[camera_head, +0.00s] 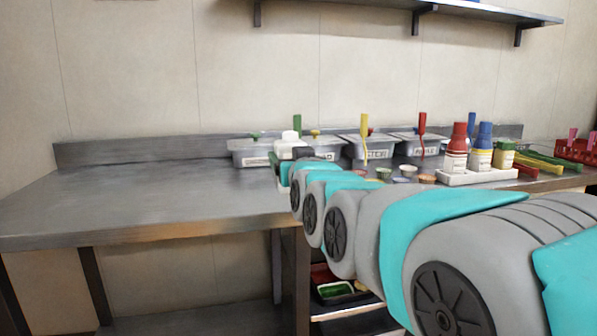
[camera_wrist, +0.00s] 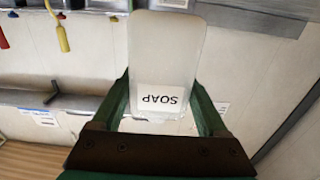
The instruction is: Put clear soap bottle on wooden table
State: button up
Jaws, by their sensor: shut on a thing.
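The soap bottle (camera_wrist: 163,50) is a pale, translucent bottle with a SOAP label that reads upside down in the wrist view. My gripper (camera_wrist: 162,92) is shut on it, with one green finger on each side. In the head view, the white top of what looks like this bottle (camera_head: 290,137) shows beyond my arm, above the counter; my gripper is mostly hidden there. A long table (camera_head: 150,200) with a grey top and a brownish front edge fills the left. I cannot tell whether it is wooden.
Labelled lidded tubs (camera_head: 251,146) stand along the back. A white tray (camera_head: 478,176) holds red, blue and green-capped bottles at the right. Small cups (camera_head: 405,172) sit before the tubs. The left tabletop is clear. A shelf (camera_head: 400,9) hangs above.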

jog(key=shift+w+d+f+p, duration=0.25)
jog(key=shift+w+f, duration=0.55)
jog(key=shift+w, duration=1.35)
jog(key=shift+w+d+f+p, duration=0.2)
jog(key=shift+w+f, duration=0.6)
jog(key=shift+w, duration=1.4)
jog(key=shift+w+d+f+p, duration=0.25)
jog(key=shift+w+f, duration=0.55)
jog(key=shift+w, duration=1.35)
jog(key=shift+f, duration=0.15)
jog(key=o, duration=1.2)
jog(key=shift+o, duration=0.2)
jog(key=shift+r, duration=0.2)
jog(key=b+v, duration=0.1)
jog(key=v, duration=1.1)
